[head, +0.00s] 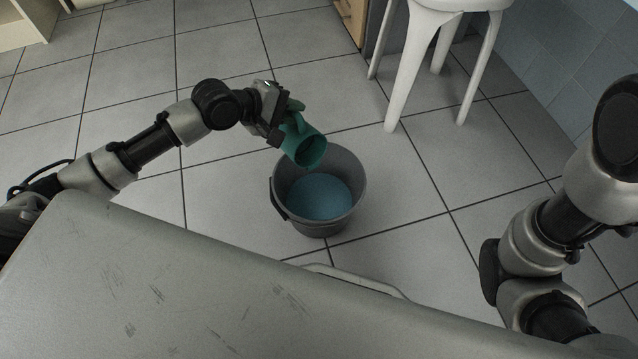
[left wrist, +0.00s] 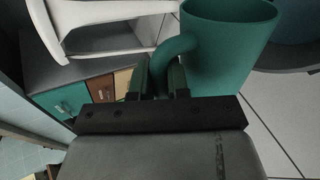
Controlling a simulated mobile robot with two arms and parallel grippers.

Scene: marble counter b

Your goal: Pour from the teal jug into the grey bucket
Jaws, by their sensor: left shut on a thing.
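The teal jug (head: 306,149) is held by my left gripper (head: 287,122) over the back left rim of the grey bucket (head: 281,205). The jug is tilted, with its mouth facing down towards the bucket's inside. Blue contents (head: 320,196) cover the bucket's bottom; no falling stream shows. In the left wrist view the fingers of my left gripper (left wrist: 160,80) are shut on the handle of the jug (left wrist: 226,45), and part of the bucket (left wrist: 288,62) shows at the upper right. My right arm is at the right of the head view; its gripper is out of frame.
A white stool (head: 420,50) stands behind and right of the bucket, near a tiled wall (head: 585,60). A cabinet (head: 352,18) is at the back. The tiled floor (head: 120,60) is clear to the back left.

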